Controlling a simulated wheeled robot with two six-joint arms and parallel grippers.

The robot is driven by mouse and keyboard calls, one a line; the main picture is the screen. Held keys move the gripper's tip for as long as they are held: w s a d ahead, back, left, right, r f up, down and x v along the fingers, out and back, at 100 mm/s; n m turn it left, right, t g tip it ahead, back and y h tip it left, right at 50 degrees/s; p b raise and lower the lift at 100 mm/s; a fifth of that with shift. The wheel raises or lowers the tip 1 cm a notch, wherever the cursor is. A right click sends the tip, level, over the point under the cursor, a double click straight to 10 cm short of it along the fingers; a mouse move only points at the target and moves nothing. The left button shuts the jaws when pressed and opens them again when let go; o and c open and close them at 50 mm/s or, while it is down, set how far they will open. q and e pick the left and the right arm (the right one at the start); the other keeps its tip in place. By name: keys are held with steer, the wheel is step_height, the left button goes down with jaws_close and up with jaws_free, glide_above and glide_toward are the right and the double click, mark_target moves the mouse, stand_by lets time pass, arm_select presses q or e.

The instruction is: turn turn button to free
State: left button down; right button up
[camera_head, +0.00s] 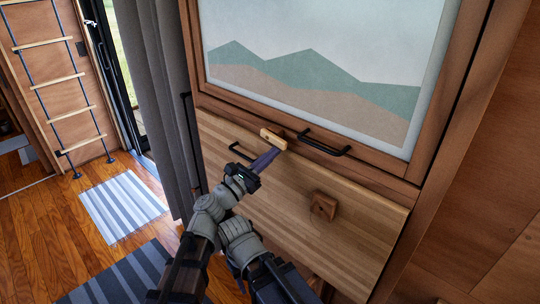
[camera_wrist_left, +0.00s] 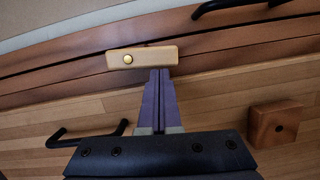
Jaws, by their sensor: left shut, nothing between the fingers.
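The turn button (camera_head: 273,139) is a small light wooden bar with a brass screw, set where the framed panel's lower rail meets the light wood board below. In the left wrist view the turn button (camera_wrist_left: 142,57) lies nearly level, its screw towards its left end. My left gripper (camera_head: 278,154) is shut and empty, its purple fingers pointing up at the bar. In the left wrist view the fingertips (camera_wrist_left: 160,72) are just below the bar's right end; I cannot tell whether they touch it. My right gripper is not in view.
A black handle (camera_head: 325,143) sits on the rail right of the button, and another black handle (camera_head: 240,152) on the board (camera_head: 270,195) at left. A square wooden block (camera_head: 324,206) sticks out of the board. A grey curtain (camera_head: 165,90) hangs at left.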

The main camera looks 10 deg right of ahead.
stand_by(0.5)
arm_select(q)
steer(key=f+b, duration=0.5)
steer(key=shift+w+a, duration=0.2)
steer(key=shift+w, duration=0.05)
steer(key=r+b+v, duration=0.1)
steer(key=v, duration=0.8)
steer(key=shift+s+a, duration=0.35)
steer(key=shift+a, duration=0.05)
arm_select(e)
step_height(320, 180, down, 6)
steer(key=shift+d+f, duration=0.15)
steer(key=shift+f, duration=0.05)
